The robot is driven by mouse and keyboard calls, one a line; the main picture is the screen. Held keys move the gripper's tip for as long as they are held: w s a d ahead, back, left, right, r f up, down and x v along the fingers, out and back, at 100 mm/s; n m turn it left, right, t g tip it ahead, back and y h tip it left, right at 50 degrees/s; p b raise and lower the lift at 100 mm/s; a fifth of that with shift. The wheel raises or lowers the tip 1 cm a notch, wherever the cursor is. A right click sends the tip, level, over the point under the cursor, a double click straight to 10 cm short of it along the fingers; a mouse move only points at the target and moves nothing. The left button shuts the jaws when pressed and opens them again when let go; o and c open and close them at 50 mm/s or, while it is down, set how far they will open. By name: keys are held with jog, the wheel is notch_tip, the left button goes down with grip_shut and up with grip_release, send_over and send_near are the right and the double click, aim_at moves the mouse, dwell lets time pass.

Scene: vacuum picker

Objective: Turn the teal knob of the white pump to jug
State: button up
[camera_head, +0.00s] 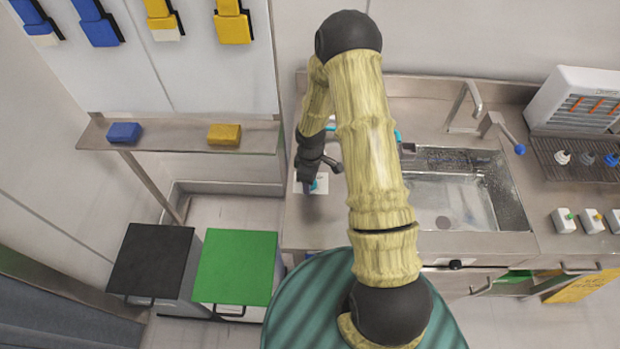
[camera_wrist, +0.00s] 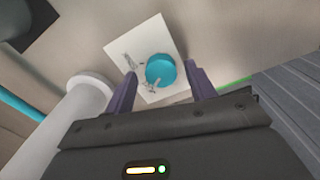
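The teal knob (camera_wrist: 160,70) is a round disc on a white plate with small dark pictograms (camera_wrist: 148,40) in the wrist view. My gripper (camera_wrist: 158,88) is open, with its two purple fingers on either side of the knob. I cannot tell whether the fingers touch it. A white cylinder, perhaps part of the pump (camera_wrist: 75,120), stands left of the fingers. My arm hides much of this area in the head view.
The steel sink (camera_head: 455,200) with its tap lies to the right. A white rack unit (camera_head: 575,100) stands at the far right. Black (camera_head: 152,258) and green (camera_head: 236,266) lidded bins stand at the lower left. A shelf holds a blue block (camera_head: 124,133) and a yellow block (camera_head: 224,134).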

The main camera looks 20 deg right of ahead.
notch_tip(320, 180, up, 17)
jog(key=b, duration=0.2)
jog(key=shift+r, duration=0.2)
dwell(0.5)
jog(key=shift+s, duration=0.15)
jog(key=s+r+m+t, duration=0.1)
jog(key=s+r+m, duration=0.2)
jog(key=s+m, duration=0.2)
jog(key=s+r+m+t, duration=0.1)
jog(key=s+r+m, duration=0.2)
jog(key=s+m, duration=0.3)
jog(key=s, duration=0.3)
jog(key=shift+s+r+m+t, duration=0.25)
jog(key=shift+m+t, duration=0.05)
dwell(0.6)
